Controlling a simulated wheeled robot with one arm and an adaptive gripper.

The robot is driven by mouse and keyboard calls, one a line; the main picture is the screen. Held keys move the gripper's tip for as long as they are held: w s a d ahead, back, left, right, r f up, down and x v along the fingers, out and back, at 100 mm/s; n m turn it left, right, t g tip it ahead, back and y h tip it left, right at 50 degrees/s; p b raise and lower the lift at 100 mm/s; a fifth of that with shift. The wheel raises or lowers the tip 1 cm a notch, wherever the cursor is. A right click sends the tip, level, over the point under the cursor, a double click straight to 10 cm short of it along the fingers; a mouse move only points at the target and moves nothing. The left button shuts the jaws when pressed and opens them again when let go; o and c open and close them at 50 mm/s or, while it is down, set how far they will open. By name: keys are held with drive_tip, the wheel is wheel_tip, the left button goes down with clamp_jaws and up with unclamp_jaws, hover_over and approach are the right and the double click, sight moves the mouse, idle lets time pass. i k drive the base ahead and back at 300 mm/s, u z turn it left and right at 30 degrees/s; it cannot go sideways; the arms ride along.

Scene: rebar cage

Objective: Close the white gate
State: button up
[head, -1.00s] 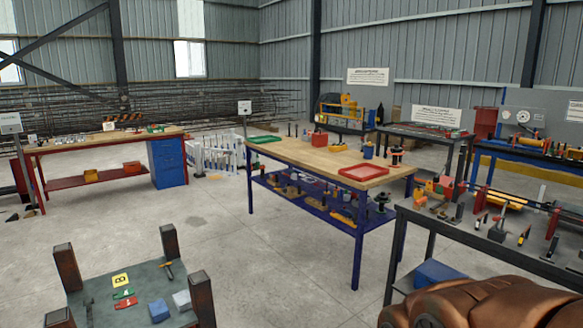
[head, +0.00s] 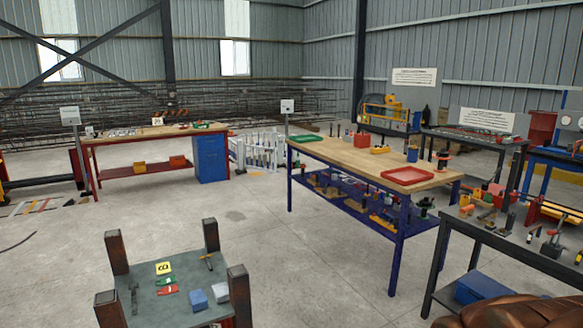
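A low white fence-like structure with upright bars, which looks like the white gate (head: 262,152), stands on the floor in the back middle, between the red-legged bench and the blue-legged bench. It is far off and partly hidden by the blue-legged bench. I cannot tell from here whether it is open or shut. A brown rounded part of my arm shows at the bottom right corner. My gripper is not in view.
The red-legged bench (head: 135,143) with a blue drawer unit (head: 210,157) is at left. The blue-legged bench (head: 350,152) stands at centre right, a dark tool bench (head: 500,241) at right. A small post-cornered table (head: 195,275) is in front. Open floor (head: 235,205) lies between.

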sight(245, 146)
drive_tip(key=z, duration=0.05)
drive_tip(key=i, duration=4.7)
drive_tip(key=u, duration=0.6)
drive_tip(key=i, duration=4.2)
